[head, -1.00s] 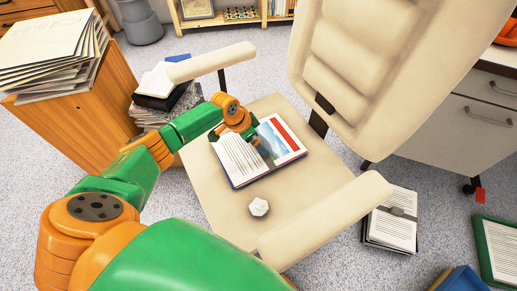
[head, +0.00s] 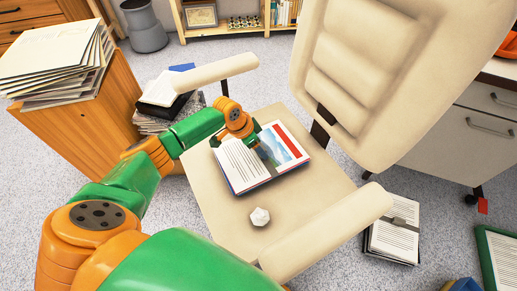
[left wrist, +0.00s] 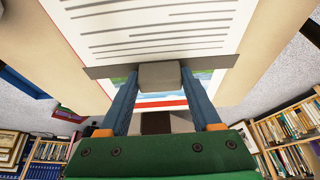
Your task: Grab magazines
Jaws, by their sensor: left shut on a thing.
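A bundle of magazines (head: 243,169) lies on the seat of the beige office chair (head: 225,205). Its top shows lines of text, a grey band across the middle and a picture with a red strip. My left gripper (head: 256,145) is over the middle of the bundle, shut on the grey band. In the left wrist view the fingers (left wrist: 160,78) meet at the band, with the text page (left wrist: 165,25) beyond. The underside of the bundle is hidden. A second banded bundle (head: 392,240) lies on the floor right of the chair. My right gripper is not in view.
The chair's armrests (head: 330,225) and backrest (head: 365,75) surround the bundle. A wooden cabinet (head: 80,130) with stacked papers (head: 60,60) stands left, beside a floor stack (head: 165,95). A drawer unit (head: 460,130) stands right.

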